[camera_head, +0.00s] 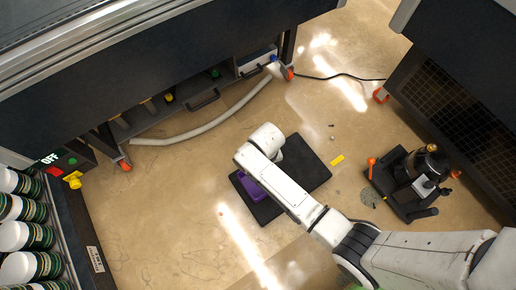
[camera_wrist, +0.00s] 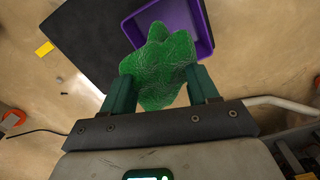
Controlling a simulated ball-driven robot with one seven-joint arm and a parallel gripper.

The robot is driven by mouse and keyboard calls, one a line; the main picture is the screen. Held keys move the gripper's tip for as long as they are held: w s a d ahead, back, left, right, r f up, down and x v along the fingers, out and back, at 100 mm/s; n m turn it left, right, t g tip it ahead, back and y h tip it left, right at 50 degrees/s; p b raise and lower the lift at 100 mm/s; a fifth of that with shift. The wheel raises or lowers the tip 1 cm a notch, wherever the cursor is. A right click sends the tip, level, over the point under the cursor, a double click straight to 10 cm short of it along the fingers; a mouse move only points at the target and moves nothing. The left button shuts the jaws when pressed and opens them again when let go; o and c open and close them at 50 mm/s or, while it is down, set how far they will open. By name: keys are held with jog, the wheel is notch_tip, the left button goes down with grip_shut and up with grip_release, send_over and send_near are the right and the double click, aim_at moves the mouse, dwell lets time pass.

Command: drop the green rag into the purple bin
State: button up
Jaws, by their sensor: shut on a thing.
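The green rag (camera_wrist: 160,68) is crumpled between the two fingers of my gripper (camera_wrist: 162,88) in the wrist view. My gripper is shut on it. The purple bin (camera_wrist: 200,22) lies just beyond the rag in the wrist view, and the rag covers part of its opening. In the head view the purple bin (camera_head: 251,187) shows beside my arm, partly hidden by it, on a black mat. My gripper's fingers and the rag are hidden under my arm in the head view.
The black mat (camera_head: 309,170) lies on the tan floor. A black pump on a base (camera_head: 412,186) stands at right, near a yellow strip (camera_head: 337,160). A grey hose (camera_head: 200,130) lies by the bench. A cable runs along the floor at the back. Floor left of the mat is clear.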

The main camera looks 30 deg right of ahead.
notch_tip(320, 180, down, 5)
jog(key=b, duration=0.5)
jog(key=shift+f, duration=0.2)
jog(key=o, duration=1.2)
jog(key=shift+r, duration=0.1)
notch_tip(320, 180, up, 11)
jog(key=p, duration=0.6)
